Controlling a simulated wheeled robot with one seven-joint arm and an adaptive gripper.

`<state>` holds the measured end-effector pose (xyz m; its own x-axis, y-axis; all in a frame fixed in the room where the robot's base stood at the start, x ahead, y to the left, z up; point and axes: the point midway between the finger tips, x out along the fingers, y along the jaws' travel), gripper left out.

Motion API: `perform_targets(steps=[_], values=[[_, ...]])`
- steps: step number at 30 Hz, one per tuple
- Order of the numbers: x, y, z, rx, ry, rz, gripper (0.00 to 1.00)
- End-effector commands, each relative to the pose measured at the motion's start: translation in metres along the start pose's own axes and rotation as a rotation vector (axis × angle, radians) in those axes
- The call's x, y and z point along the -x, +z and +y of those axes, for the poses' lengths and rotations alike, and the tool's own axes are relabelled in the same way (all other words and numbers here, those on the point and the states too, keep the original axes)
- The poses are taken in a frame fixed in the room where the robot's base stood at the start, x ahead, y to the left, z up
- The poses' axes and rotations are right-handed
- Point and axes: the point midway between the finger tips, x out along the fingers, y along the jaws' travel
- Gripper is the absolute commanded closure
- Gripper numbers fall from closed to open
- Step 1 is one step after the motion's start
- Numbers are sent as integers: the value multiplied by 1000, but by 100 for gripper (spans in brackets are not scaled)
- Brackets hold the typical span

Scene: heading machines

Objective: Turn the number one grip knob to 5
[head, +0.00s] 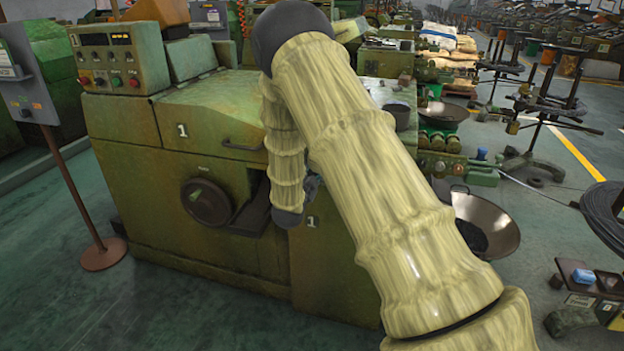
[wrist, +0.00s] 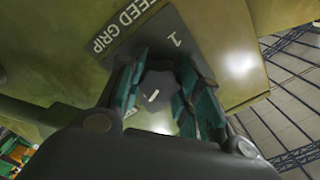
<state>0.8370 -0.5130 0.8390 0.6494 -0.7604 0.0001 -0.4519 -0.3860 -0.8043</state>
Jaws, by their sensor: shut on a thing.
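The number one grip knob (wrist: 156,88) is a dark knob with a short white pointer line. In the wrist view it sits between the teal-lined fingers of my gripper (wrist: 160,92), which are shut on it. A dark plate (wrist: 135,35) behind it reads "FEED GRIP" and "1". Part of its scale is hidden by the fingers, so I cannot read the knob's setting. In the head view my arm covers the knob, and the green machine marked 1 (head: 150,185) stands in front of me.
A round dark handwheel (head: 207,202) is on the machine's front. A control box with buttons (head: 118,58) is at the upper left. A wide metal bowl (head: 497,215) stands right of the machine.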

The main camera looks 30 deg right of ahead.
Motion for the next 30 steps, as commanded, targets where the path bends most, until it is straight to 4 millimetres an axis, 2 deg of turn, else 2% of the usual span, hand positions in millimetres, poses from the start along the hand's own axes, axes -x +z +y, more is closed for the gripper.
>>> perform_targets(steps=[18, 30], values=[[-1, 2, 4, -582, 2, 1, 90], [0, 1, 2, -837, 1, 1, 90]])
